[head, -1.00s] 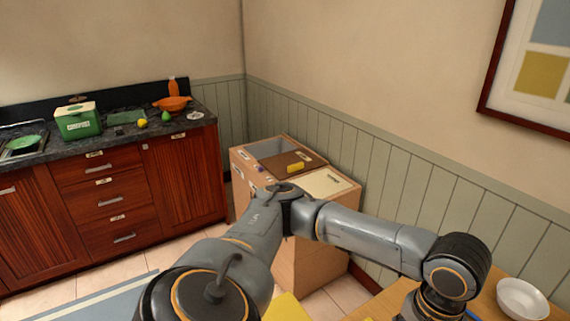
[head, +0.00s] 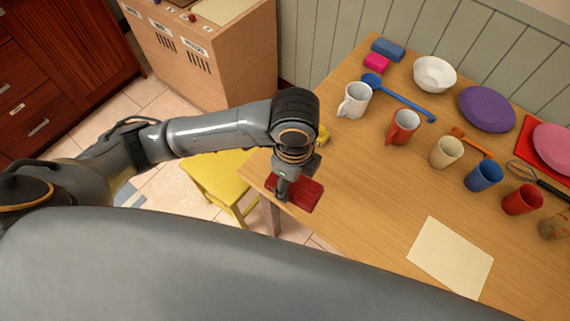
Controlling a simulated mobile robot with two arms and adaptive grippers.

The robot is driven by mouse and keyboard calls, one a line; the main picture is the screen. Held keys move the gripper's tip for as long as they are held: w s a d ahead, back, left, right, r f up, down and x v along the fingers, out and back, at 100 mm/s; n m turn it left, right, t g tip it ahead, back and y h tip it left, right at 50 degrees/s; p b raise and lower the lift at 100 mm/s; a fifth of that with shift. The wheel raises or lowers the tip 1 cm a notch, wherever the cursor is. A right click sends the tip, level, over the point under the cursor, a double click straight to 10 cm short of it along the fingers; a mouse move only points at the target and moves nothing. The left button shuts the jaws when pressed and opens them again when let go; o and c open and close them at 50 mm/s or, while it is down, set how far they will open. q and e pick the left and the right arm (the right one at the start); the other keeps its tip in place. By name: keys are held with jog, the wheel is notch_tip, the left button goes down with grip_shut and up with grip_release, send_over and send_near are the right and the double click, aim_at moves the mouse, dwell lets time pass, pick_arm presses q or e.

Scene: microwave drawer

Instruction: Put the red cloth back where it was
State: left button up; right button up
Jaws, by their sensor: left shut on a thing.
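The red cloth (head: 308,195) is a small dark red folded block at the near left corner of the wooden table (head: 350,200) in the head view. My left gripper (head: 282,192) points down at the cloth's left part and is shut on it. The gripper and wrist hide some of the cloth. I cannot tell whether the cloth touches the tabletop or hangs just above it. My right gripper is not in view.
A yellow chair (head: 215,180) stands against the table's left side. A cream sheet (head: 450,257) lies at the front. The tabletop between is clear.

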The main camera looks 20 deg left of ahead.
pick_arm(q)
jog(key=shift+s+d+f+m, duration=0.2)
jog(key=shift+d+f+m, duration=0.1)
jog(key=shift+m, duration=0.1)
jog(key=shift+w, duration=0.15)
jog(key=shift+m, duration=0.3)
jog(key=w+a+f, duration=0.2)
jog(key=w+f, duration=0.1)
jog(key=w, duration=0.1)
jog(key=w+a+f+p, duration=0.1)
jog(key=w+a+f, duration=0.1)
jog(key=w+f, duration=0.1)
jog(key=w+a+f, duration=0.2)
jog(key=w+f, duration=0.1)
jog(key=w, duration=0.1)
jog(key=shift+w+a+f, duration=0.15)
jog(key=shift+w+f, duration=0.15)
jog(key=shift+w, duration=0.1)
jog(key=shift+w+f, duration=0.1)
jog(key=shift+f, duration=1.6)
jog(key=shift+f, duration=0.2)
jog(key=o, duration=1)
